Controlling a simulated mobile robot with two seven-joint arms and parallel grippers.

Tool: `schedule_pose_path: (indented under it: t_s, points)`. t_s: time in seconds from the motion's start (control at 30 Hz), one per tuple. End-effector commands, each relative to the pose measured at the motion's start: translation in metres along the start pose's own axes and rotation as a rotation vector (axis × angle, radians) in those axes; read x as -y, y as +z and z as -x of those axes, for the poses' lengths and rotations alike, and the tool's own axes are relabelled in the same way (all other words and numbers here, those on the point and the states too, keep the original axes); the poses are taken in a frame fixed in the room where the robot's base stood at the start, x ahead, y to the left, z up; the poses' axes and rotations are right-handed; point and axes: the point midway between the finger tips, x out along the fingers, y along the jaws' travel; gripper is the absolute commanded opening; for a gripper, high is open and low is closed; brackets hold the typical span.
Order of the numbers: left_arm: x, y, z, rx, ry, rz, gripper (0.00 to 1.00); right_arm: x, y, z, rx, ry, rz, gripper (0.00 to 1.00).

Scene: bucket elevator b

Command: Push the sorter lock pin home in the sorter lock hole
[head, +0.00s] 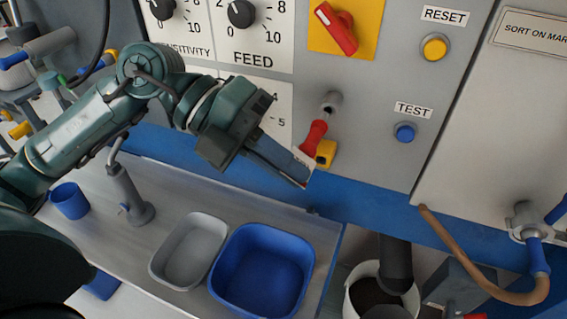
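My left gripper (301,178) reaches in from the left, its fingers pointing down and right in front of the grey panel. The fingers look close together from this angle, and I cannot tell whether they hold anything. Just right of the fingertips, a red handle (315,138) hangs from a metal boss (331,103) on the panel. A yellow block (326,153) sits beside the handle's lower end. A white label partly shows behind the fingers. I cannot make out the sorter lock pin or its hole for certain; the gripper may hide them. My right gripper is not in view.
The panel carries a red rotary switch (337,28), a yellow RESET button (434,47), a blue TEST button (405,132) and a FEED knob (240,14). Below stand a grey tray (158,268), a blue tub (309,235) and a blue cup (69,201). A brown hose (470,266) hangs right.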

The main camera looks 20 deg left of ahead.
Motion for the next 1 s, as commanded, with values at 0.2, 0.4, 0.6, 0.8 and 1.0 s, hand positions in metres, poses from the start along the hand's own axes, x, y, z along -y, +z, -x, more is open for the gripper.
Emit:
schedule_pose_path:
  t_s: [0.2,0.4,0.6,0.8,1.0]
  points:
    - [0.001,0.006,0.000,0.001,-0.001,-0.002,0.00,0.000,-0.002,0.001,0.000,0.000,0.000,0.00]
    - [0.001,0.011,0.000,0.001,-0.001,-0.003,0.00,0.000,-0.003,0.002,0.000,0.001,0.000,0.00]
    - [0.001,0.016,0.000,0.000,0.000,-0.001,0.00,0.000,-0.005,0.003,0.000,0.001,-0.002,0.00]
    - [0.001,0.021,0.000,0.000,0.000,-0.002,0.00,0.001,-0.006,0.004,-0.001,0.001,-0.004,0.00]
    - [0.001,0.026,0.000,0.000,-0.001,-0.002,0.00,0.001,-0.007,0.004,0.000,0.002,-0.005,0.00]
